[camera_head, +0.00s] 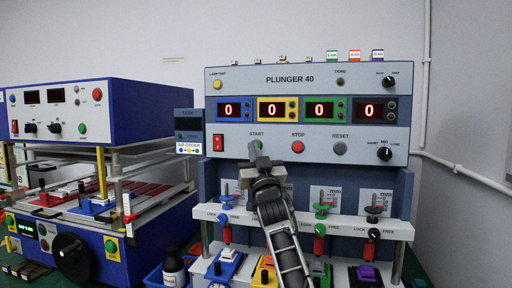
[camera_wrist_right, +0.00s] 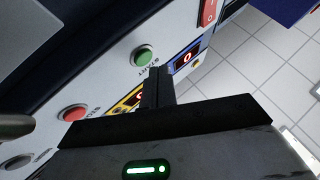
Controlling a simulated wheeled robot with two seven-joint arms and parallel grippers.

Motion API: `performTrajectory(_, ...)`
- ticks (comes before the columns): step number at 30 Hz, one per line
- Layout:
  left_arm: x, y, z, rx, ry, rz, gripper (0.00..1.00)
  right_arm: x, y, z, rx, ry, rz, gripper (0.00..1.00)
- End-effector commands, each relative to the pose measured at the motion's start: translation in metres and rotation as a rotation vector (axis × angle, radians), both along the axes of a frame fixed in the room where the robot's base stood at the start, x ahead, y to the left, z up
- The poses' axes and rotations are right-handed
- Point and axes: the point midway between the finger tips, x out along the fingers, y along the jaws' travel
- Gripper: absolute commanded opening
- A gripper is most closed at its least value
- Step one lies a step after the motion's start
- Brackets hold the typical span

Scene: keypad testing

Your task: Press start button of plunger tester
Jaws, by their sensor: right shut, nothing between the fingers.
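The plunger tester (camera_head: 308,79) is a grey panel labelled PLUNGER 40, with four-colour framed displays reading 0. Its green start button (camera_head: 257,143) sits under the START label and is partly hidden by my right gripper (camera_head: 260,158) in the head view. In the right wrist view, the green start button (camera_wrist_right: 142,56) is in full sight just beyond and left of the fingertips of my right gripper (camera_wrist_right: 158,72). The right gripper is shut with nothing in it. A gap to the button cannot be judged exactly. My left gripper is in neither view.
A red stop button (camera_head: 297,147) and grey reset button (camera_head: 340,149) sit right of start. A red power switch (camera_head: 218,142) is to the left. Plunger stations with a white shelf (camera_head: 400,230) stand below. A blue-sided machine (camera_head: 120,105) stands at left.

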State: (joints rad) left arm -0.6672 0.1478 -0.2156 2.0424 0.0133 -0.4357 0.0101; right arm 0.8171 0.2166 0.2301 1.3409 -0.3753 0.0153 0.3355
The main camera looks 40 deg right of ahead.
Motion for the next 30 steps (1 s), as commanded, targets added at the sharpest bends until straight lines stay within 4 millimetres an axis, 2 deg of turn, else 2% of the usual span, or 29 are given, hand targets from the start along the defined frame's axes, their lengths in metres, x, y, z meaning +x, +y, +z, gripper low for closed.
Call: performTrajectory(30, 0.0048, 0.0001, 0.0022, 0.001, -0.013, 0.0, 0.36, 0.0, 0.0005, -0.0005, 0.0, 0.001, 0.0, 0.0)
